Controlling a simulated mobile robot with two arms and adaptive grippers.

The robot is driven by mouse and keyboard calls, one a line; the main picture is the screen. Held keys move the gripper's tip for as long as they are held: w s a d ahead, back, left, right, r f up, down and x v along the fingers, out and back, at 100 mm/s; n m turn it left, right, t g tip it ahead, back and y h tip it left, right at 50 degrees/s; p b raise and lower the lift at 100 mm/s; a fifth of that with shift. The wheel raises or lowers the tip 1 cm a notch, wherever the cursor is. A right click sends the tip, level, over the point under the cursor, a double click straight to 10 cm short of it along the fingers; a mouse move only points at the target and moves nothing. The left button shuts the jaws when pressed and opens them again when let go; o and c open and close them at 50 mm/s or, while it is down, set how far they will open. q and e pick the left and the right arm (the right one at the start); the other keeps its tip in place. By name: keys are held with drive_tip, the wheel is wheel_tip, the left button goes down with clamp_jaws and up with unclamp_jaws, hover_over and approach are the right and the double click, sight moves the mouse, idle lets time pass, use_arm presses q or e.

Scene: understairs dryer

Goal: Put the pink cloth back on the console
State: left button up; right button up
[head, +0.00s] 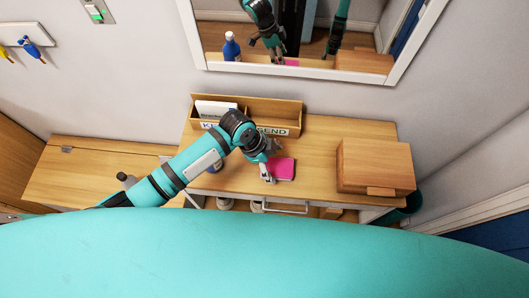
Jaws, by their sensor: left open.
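My left gripper (268,174) is open at the cloth's left edge, pointing down toward the console top. I cannot tell whether its fingers touch the cloth. The arm and gripper hide part of the console around the cloth's left side. My right gripper is not in view.
A wooden letter organiser (287,110) stands at the console's back. A wooden box (375,167) sits at the right end. A mirror (300,40) hangs above. A lower wooden surface (85,170) lies left. The console is clear between cloth and box.

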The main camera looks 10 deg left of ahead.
use_arm(q)
drive_tip(key=b+v, duration=0.1)
drive_tip(key=v, duration=0.7)
drive_tip(key=shift+r, duration=0.3)
drive_tip(key=shift+a, duration=0.15)
drive_tip(key=s+a+n+t+y, duration=0.3)
drive_tip(key=s+a+n+y, duration=0.1)
drive_tip(key=s+a+n, duration=1.15)
wheel_tip(320, 180, down, 28)
drive_tip(key=g+b, duration=0.1)
drive_tip(key=b, duration=0.3)
drive_tip(key=s+a+f+b, duration=0.1)
drive_tip(key=s+f+b, duration=0.1)
drive_tip(key=s+f, duration=0.6)
drive_tip(key=s+a+f+g+b, duration=0.1)
drive_tip(key=s+a+f+b, duration=0.1)
drive_tip(key=s+f, duration=0.7)
wheel_tip(320, 180, down, 5)
drive_tip(key=shift+s+r+y, duration=0.15)
drive_tip(key=shift+s+y, duration=0.05)
drive_tip(key=shift+y, duration=0.1)
